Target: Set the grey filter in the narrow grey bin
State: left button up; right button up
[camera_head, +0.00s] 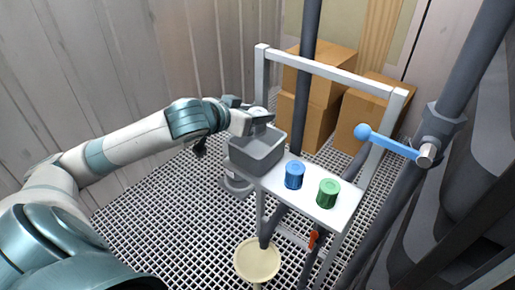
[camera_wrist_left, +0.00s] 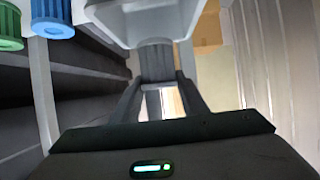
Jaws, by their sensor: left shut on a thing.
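The narrow grey bin (camera_head: 257,160) stands at the left end of a white shelf, its open top facing up. My left gripper (camera_head: 261,124) is at the bin's far rim, slightly above it. In the left wrist view the gripper (camera_wrist_left: 158,90) is shut on the grey filter (camera_wrist_left: 155,60), a ribbed cylinder between the fingers. The pale bin (camera_wrist_left: 140,12) shows just beyond the filter in that view. In the head view the filter is hard to make out against the gripper and bin. I cannot tell whether the filter touches the bin. My right gripper is not in view.
A blue filter (camera_head: 294,175) and a green filter (camera_head: 328,193) stand on the white shelf (camera_head: 309,199), right of the bin. A metal frame (camera_head: 330,70) rises behind. A blue-handled lever (camera_head: 392,144) juts in at right. Cardboard boxes (camera_head: 318,78) stand behind; a cream round dish (camera_head: 257,259) is below.

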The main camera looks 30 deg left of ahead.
aim_at(257, 130)
pick_arm(q)
notch_tip(257, 130, down, 5)
jog(key=shift+s+r+p, duration=0.1)
jog(key=shift+r+p, duration=0.05)
jog(key=shift+p, duration=0.3)
jog(key=shift+f, duration=0.45)
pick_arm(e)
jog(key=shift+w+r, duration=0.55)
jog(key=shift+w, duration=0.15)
pick_arm(q)
jog(key=shift+f+p, duration=0.45)
jog(key=shift+f, duration=1.4)
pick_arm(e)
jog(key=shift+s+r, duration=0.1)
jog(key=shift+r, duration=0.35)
pick_arm(q)
jog(key=shift+f, duration=0.15)
jog(key=o, duration=0.8)
jog(key=shift+c, duration=0.2)
